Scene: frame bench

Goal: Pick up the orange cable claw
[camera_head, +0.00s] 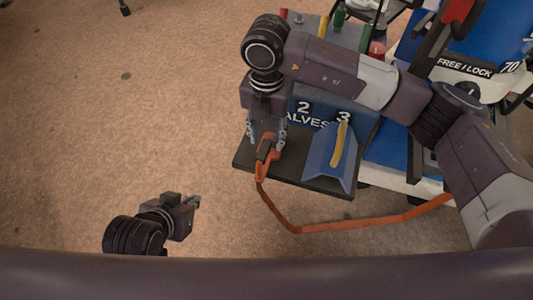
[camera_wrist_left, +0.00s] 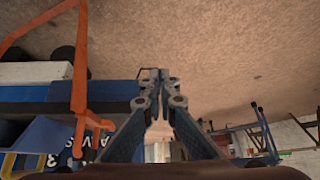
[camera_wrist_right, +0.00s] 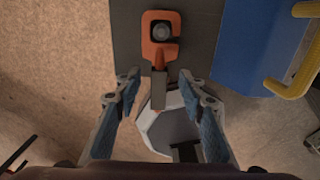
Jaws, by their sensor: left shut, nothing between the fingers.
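The orange cable claw (camera_head: 266,155) sits at the front left of a dark board, with an orange cable running from it down and to the right. In the right wrist view the claw (camera_wrist_right: 160,45) lies ahead between the fingers, with its dark grey stem pointing toward me. My right gripper (camera_head: 266,145) is above the claw, its fingers open and apart on either side; it also shows in the right wrist view (camera_wrist_right: 160,85). My left gripper (camera_head: 198,202) is low at the left, away from the claw, shut and empty; its fingertips meet in the left wrist view (camera_wrist_left: 154,75).
The dark board (camera_head: 305,187) carries a blue block with a yellow handle (camera_head: 339,145) just right of the claw. A blue panel marked with valve lettering (camera_head: 310,118) stands behind. The orange cable (camera_head: 350,226) crosses the floor to the right. Open floor (camera_head: 120,110) lies left.

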